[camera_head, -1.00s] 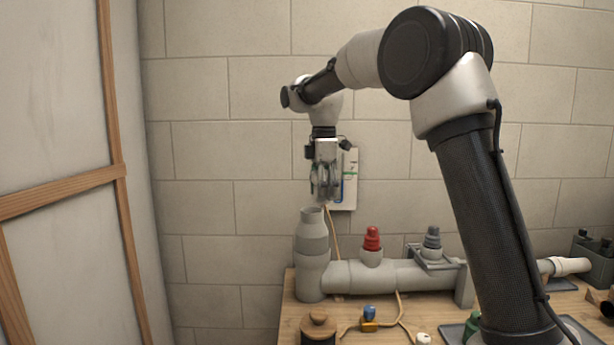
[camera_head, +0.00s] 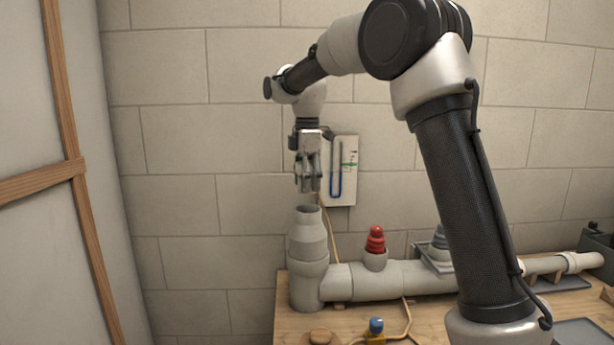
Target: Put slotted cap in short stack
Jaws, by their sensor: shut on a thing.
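My gripper (camera_head: 308,187) points down, just above the open mouth of the upright grey pipe stack (camera_head: 308,245) at the left end of the pipe run. A small gap shows between the fingertips and the rim. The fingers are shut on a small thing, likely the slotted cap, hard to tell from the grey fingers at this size. A shorter socket (camera_head: 375,262) on the horizontal pipe holds a red stepped plug (camera_head: 376,240). I cannot tell for sure which stack is the short one.
The horizontal grey pipe (camera_head: 400,280) runs right along the bench (camera_head: 290,325). A grey-blue stepped plug (camera_head: 439,240) is partly behind my arm. A white panel with a blue tube (camera_head: 342,170) hangs behind the gripper. A blue-and-yellow valve (camera_head: 376,328) and wooden knob (camera_head: 321,337) lie in front.

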